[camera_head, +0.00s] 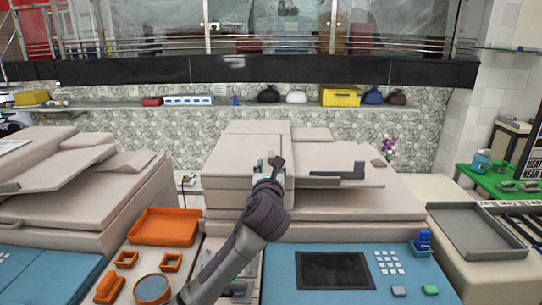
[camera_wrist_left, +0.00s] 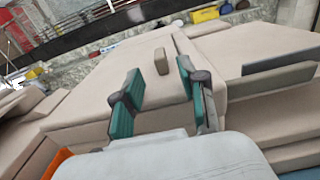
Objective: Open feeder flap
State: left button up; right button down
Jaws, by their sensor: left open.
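The feeder flap (camera_head: 246,146) is the beige cover on the left part of the middle copier's top feeder. It lies closed. In the left wrist view the flap (camera_wrist_left: 110,85) carries a small upright tan tab (camera_wrist_left: 161,61). My left gripper (camera_head: 276,165) is over the flap's right part. In the left wrist view the open green fingers of my left gripper (camera_wrist_left: 160,72) stand on either side of the tab's line, with a gap to each side. The tab looks just beyond the fingertips; contact is not visible. My right gripper is out of view.
A feeder tray (camera_head: 345,177) with a grey upright guide (camera_head: 340,174) lies right of the gripper. The blue control panel (camera_head: 365,265) is in front. An orange tray (camera_head: 165,227) is at left, and a grey tray (camera_head: 480,232) at right. Another copier (camera_head: 75,185) stands left.

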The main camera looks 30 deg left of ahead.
aim_at(271, 159)
pick_arm(q)
jog(key=x, duration=0.5)
jog(key=shift+w+a+p, duration=0.1)
jog(key=shift+w+p, duration=0.15)
jog(key=shift+p, duration=0.05)
jog(key=shift+w+a, duration=0.25)
jog(key=shift+w, duration=0.15)
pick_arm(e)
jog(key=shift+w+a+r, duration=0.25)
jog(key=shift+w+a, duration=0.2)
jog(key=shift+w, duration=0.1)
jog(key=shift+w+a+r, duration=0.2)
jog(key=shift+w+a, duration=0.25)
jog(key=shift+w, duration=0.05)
pick_arm(q)
jog(key=shift+c, duration=0.2)
grip_shut()
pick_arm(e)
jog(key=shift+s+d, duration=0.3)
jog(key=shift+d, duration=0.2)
